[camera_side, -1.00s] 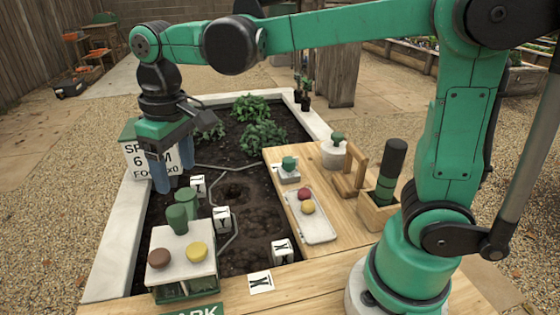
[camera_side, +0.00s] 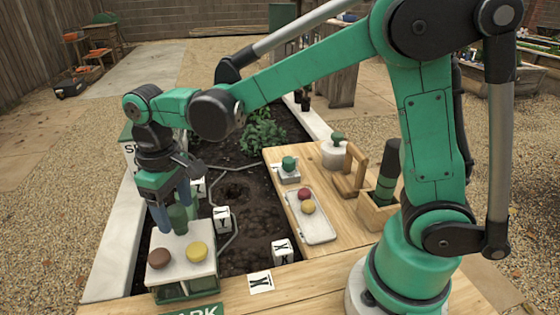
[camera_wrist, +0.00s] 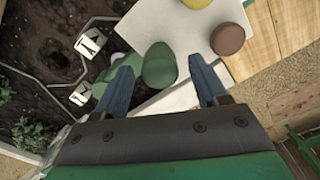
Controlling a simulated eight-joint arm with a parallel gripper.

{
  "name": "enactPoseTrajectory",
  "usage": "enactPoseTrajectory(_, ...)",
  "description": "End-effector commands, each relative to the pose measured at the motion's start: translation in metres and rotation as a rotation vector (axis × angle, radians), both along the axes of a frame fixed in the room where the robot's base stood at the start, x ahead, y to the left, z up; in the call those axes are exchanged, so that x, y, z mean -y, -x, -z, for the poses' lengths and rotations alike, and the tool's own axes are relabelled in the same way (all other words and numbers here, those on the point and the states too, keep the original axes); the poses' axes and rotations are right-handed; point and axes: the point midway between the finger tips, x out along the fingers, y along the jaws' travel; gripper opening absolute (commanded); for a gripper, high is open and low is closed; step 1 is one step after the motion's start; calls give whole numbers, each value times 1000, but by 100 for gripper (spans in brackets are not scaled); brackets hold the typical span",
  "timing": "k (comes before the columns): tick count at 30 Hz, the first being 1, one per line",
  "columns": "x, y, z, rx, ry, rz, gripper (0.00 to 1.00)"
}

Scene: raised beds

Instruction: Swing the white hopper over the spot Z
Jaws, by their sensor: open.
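The white hopper (camera_side: 180,253) is a white-topped box with green legs, standing at the near left of the bed. A brown knob, a yellow knob and a green upright grip (camera_side: 178,218) are on it. My gripper (camera_side: 172,212) is open over the hopper's left back part. In the wrist view the green grip (camera_wrist: 158,66) shows between my spread fingers (camera_wrist: 163,88); I cannot tell whether they touch it. White letter markers stand by the soil: one reads Y (camera_side: 222,219), one looks like X (camera_side: 281,251). The letter on a farther marker (camera_side: 198,187) is unclear, so I cannot pick out Z.
A pale tray (camera_side: 325,233) with a red and a yellow ball lies on the wooden bench. A bent rail (camera_side: 234,236) runs over the soil. Leafy plants (camera_side: 262,133) grow farther back.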

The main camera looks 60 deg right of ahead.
Motion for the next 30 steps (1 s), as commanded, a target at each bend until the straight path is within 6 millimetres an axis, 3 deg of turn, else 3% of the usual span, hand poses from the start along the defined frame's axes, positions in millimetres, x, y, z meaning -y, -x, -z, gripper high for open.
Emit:
enactPoseTrajectory(6,0,0,0,0,0,0,66)
enactPoseTrajectory(11,0,0,0,0,0,0,23)
enactPoseTrajectory(30,14,12,0,1,2,1,22)
